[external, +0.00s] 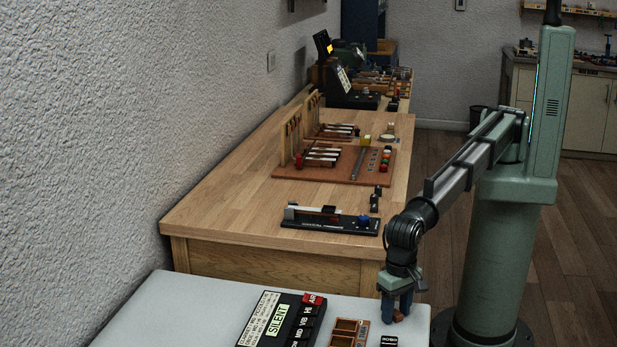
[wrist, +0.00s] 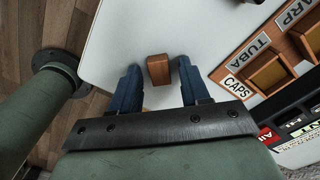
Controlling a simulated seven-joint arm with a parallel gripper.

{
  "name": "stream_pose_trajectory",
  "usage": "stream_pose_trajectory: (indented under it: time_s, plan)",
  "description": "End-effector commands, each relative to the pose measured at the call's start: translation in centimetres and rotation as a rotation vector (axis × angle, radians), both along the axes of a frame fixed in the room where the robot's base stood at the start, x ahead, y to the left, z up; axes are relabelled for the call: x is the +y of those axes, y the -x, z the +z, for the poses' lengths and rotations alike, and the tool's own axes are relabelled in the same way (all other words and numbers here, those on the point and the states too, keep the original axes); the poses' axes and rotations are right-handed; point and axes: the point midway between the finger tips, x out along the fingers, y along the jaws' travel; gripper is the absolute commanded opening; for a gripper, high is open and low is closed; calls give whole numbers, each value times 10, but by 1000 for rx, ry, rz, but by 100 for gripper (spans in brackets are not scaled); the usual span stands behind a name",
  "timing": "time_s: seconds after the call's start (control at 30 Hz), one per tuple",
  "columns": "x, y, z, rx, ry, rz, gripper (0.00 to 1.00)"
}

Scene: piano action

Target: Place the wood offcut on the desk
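The wood offcut, a small brown block (wrist: 158,69), stands on the white tabletop (wrist: 115,35) in the wrist view. My gripper (wrist: 158,82) points down at it, with its blue fingers on either side and a narrow gap showing on both sides. The fingers are open and do not appear to touch the block. In the external view my gripper (external: 397,308) is low over the right edge of the white table (external: 180,300), and a bit of the offcut (external: 400,318) shows at the fingertips. The long wooden desk (external: 235,205) stands behind the white table.
A black panel with a SILENT label (external: 280,320) and a wooden tray with labelled compartments (wrist: 265,70) lie beside the gripper on the white table. The desk bears a black tool base (external: 330,221) near its front and a brown board (external: 340,165). Its front left surface is clear.

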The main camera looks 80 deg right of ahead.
Motion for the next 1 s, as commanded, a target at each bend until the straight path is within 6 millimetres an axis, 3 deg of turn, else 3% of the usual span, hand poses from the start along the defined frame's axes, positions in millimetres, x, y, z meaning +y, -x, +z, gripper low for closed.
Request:
stream_pose_trajectory:
  time_s: [0.37, 1.0]
  plan:
    - [0, 0, 7, 0, 0, 0, 47]
    - [1, 0, 109, 0, -1, 0, 47]
